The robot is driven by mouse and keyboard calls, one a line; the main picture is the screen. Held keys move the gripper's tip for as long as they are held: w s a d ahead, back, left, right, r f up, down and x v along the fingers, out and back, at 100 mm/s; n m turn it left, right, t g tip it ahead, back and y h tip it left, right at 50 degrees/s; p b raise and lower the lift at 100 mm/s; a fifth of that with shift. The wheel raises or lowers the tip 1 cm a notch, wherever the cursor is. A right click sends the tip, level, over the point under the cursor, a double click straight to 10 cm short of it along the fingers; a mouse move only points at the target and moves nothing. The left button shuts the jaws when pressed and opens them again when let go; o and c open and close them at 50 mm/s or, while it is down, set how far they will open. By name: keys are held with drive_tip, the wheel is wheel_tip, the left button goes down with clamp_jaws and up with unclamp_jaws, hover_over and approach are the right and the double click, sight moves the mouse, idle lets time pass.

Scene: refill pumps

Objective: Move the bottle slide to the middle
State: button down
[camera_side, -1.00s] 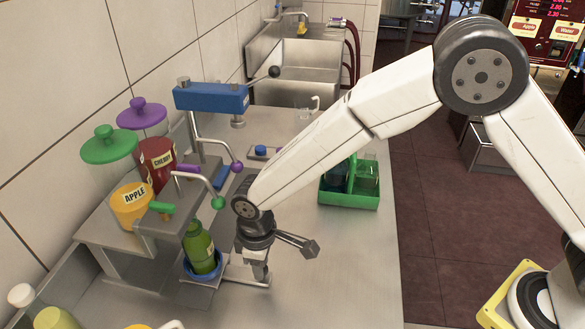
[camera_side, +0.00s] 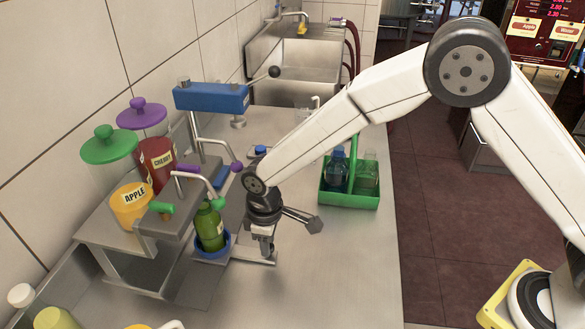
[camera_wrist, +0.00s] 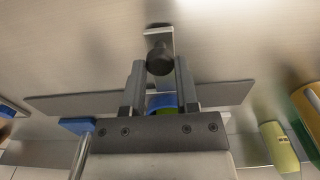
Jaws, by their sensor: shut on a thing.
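The bottle slide is a metal plate with a blue cup (camera_side: 212,251) and a handle bar (camera_side: 262,259) that sticks out to the right. My gripper (camera_side: 266,247) points down and is shut on the slide's handle. In the wrist view, a dark knob (camera_wrist: 159,58) sits between the fingertips of my gripper (camera_wrist: 160,65), and a bit of the blue cup (camera_wrist: 161,101) shows behind them.
The yellow apple jar (camera_side: 132,208) and red cherry jar (camera_side: 157,162) stand on the metal rack at left. A blue lever press (camera_side: 211,97) stands behind. A green carrier (camera_side: 349,196) with bottles stands to the right. The counter in front of it is clear.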

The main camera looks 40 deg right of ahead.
drive_tip(key=shift+w+d, duration=0.1)
drive_tip(key=shift+d, duration=0.05)
drive_tip(key=shift+w+d, duration=2.05)
drive_tip(key=shift+w, duration=0.05)
drive_tip(key=shift+w+d, duration=0.1)
drive_tip(key=shift+w+d, duration=2.3)
drive_tip(key=shift+d, duration=0.05)
drive_tip(key=shift+c, duration=1.4)
unclamp_jaws()
drive_tip(key=shift+r, duration=0.1)
wheel_tip(320, 180, up, 8)
drive_tip(key=shift+f, duration=0.2)
